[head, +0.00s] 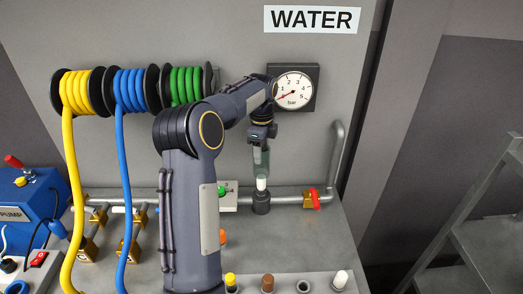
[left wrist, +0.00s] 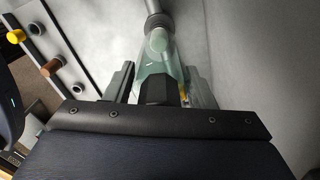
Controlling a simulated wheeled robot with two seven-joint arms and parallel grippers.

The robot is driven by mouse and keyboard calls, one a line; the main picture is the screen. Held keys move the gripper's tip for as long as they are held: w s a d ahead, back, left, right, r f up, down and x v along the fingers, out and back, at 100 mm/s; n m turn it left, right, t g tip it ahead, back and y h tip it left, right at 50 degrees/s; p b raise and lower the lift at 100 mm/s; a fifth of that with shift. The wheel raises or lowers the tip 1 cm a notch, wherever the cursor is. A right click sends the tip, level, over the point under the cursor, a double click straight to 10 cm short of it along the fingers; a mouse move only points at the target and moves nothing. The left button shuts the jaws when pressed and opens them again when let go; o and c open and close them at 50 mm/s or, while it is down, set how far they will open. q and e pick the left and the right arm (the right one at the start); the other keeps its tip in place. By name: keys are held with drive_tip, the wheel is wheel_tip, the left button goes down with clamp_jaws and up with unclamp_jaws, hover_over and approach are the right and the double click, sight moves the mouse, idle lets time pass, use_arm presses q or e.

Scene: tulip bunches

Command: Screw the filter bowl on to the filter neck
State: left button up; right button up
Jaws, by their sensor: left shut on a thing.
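The filter bowl (head: 262,158) is a clear greenish cup held upright below my left gripper (head: 262,140). In the left wrist view the filter bowl (left wrist: 152,68) sits between the two fingers of my left gripper (left wrist: 160,85), which is shut on it. The filter neck (head: 261,204) is a dark grey round fitting on the pipe, right under the bowl. A white cartridge (head: 261,184) stands up from the neck, and its top meets the bowl's lower end. I cannot tell how far the cartridge is inside the bowl. My right gripper is not in view.
A metal pipe (head: 288,199) with a red-handled valve (head: 314,198) runs along the bench beside the neck. A pressure gauge (head: 293,91) is on the wall behind. Hose reels hang at left. Several coloured plugs stand along the front. The grey bench (head: 275,243) before the neck is clear.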

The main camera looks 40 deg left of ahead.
sight(261, 173)
use_arm(q)
drive_tip(key=shift+s+d+r, duration=0.1)
drive_tip(key=shift+f, duration=2.5)
drive_tip(key=shift+f+b, duration=1.1)
drive_tip(key=shift+f, duration=0.2)
drive_tip(key=shift+f+b, duration=0.4)
drive_tip(key=shift+f, duration=0.65)
